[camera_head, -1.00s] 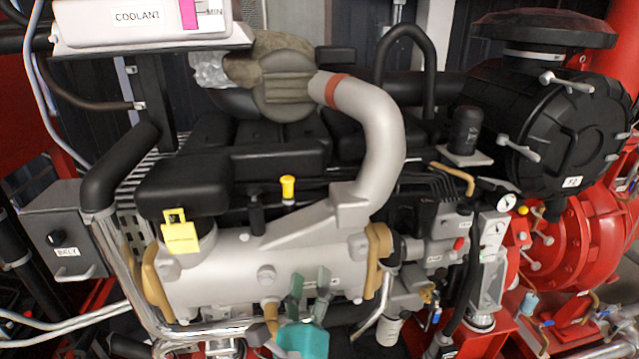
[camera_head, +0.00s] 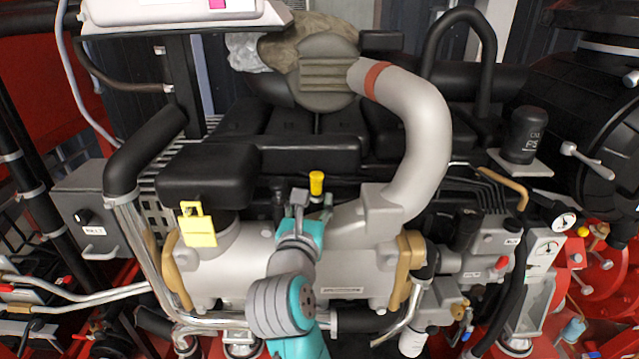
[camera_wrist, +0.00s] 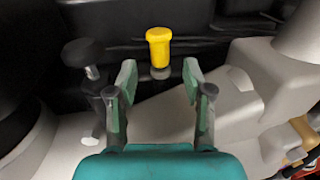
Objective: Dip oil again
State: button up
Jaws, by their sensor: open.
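The dipstick's yellow handle (camera_head: 316,183) stands upright on the engine, just behind the grey manifold. It also shows in the wrist view (camera_wrist: 159,48), with a grey collar below it. My gripper (camera_head: 300,197) is in front of the handle and a little left of it in the head view. In the wrist view my gripper (camera_wrist: 158,82) is open and empty, and the handle is beyond the fingertips, roughly centred between them. The fingers do not appear to touch it.
A black-capped fitting (camera_wrist: 84,58) stands left of the dipstick. A yellow tag (camera_head: 198,226) hangs at the left of the engine. The thick grey pipe (camera_head: 425,130) curves up at the right. Black covers (camera_head: 300,150) lie behind the handle.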

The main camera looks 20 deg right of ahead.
aim_at(315, 187)
jog(key=x, duration=0.7)
jog(key=shift+a, duration=0.1)
jog(key=shift+c, duration=0.3)
grip_shut()
